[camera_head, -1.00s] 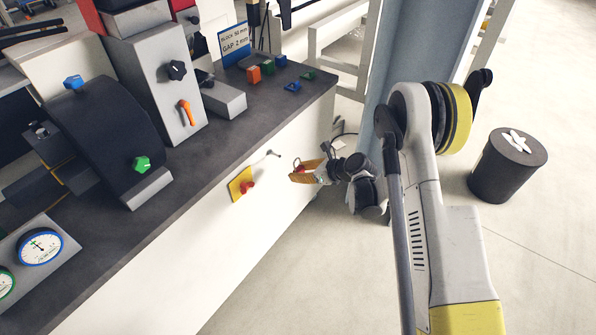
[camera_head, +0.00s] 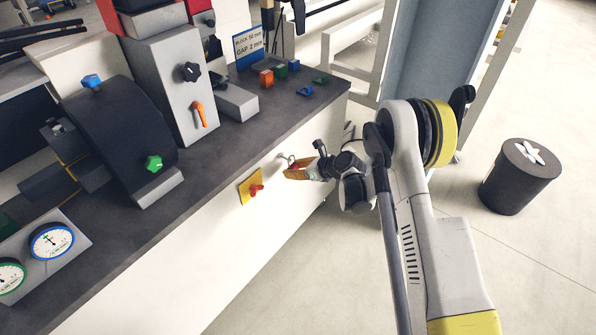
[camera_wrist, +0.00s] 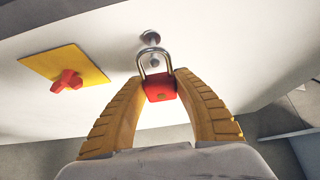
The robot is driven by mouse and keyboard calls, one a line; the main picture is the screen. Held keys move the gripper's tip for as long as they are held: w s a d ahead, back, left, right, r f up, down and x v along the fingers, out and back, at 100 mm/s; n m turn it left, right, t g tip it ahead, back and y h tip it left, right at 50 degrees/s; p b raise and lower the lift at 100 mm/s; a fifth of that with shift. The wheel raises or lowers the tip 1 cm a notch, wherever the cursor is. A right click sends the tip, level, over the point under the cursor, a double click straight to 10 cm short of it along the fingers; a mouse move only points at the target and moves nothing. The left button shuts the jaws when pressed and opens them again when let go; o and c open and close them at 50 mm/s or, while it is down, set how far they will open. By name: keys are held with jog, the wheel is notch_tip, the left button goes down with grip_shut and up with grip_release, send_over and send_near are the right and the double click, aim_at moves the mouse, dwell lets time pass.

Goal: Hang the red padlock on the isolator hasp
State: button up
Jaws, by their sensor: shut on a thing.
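The red padlock (camera_wrist: 159,88) is between the two yellow fingers of my gripper (camera_wrist: 161,95), with its metal shackle pointing up in the wrist view. My gripper is shut on the padlock's red body. The hasp, a metal pin (camera_wrist: 151,38) with a rounded end, stands out from the white panel just beyond the shackle. In the wrist view the shackle overlaps the pin, and a rounded end shows inside its loop; I cannot tell whether the pin passes through. In the head view my gripper (camera_head: 297,173) and the padlock (camera_head: 294,166) are close beside the hasp.
A yellow plate with a red knob (camera_head: 256,190) is on the white panel, left of the hasp; it also shows in the wrist view (camera_wrist: 66,80). The dark bench top (camera_head: 200,160) overhangs above. A black bin (camera_head: 518,180) stands on the floor at right.

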jog(key=shift+w+a, duration=0.4)
jog(key=shift+a, duration=0.05)
jog(key=shift+x, duration=0.85)
jog(key=shift+s+f, duration=0.1)
jog(key=o, duration=1.2)
jog(key=shift+d, duration=0.1)
